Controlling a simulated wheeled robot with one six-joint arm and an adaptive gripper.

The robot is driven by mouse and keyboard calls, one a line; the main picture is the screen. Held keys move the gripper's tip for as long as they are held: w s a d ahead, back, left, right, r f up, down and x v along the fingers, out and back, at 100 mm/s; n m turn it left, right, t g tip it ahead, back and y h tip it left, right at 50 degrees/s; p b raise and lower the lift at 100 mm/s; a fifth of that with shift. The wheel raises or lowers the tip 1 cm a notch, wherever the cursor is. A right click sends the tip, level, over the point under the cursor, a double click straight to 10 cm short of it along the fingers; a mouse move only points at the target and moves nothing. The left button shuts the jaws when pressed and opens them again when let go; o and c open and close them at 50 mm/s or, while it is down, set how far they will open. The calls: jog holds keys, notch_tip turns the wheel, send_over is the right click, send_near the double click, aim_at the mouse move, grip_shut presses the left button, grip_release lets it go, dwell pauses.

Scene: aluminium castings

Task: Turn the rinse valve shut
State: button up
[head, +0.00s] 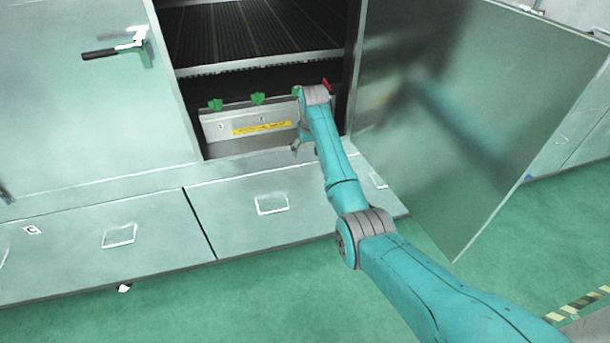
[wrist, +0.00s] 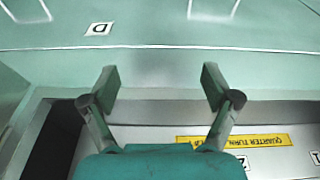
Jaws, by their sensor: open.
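A grey valve panel (head: 222,129) with a yellow strip (head: 262,129) sits in the open cabinet bay. Green handles (head: 257,98) stand along its top edge, and a red handle (head: 326,84) shows at the right, beside my wrist. I cannot tell which one is the rinse valve; the tags are too small to read. My gripper (head: 296,146) hangs in front of the panel's right part, partly hidden by my arm. In the wrist view my gripper (wrist: 160,80) has its fingers wide apart with nothing between them. The yellow strip (wrist: 245,142) there reads "QUARTER TURN", and no handle shows.
A large cabinet door (head: 470,120) stands open at the right. A closed door (head: 80,110) with a black handle is at the left. Closed drawer fronts (head: 270,205) run below the bay. Green floor in front is clear.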

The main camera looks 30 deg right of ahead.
jog(key=s+a+f+t, duration=0.1)
jog(key=s+a+f, duration=0.1)
jog(key=f, duration=0.6)
jog(key=shift+s+a, duration=0.4)
jog(key=shift+a, duration=0.1)
jog(key=shift+f, duration=0.15)
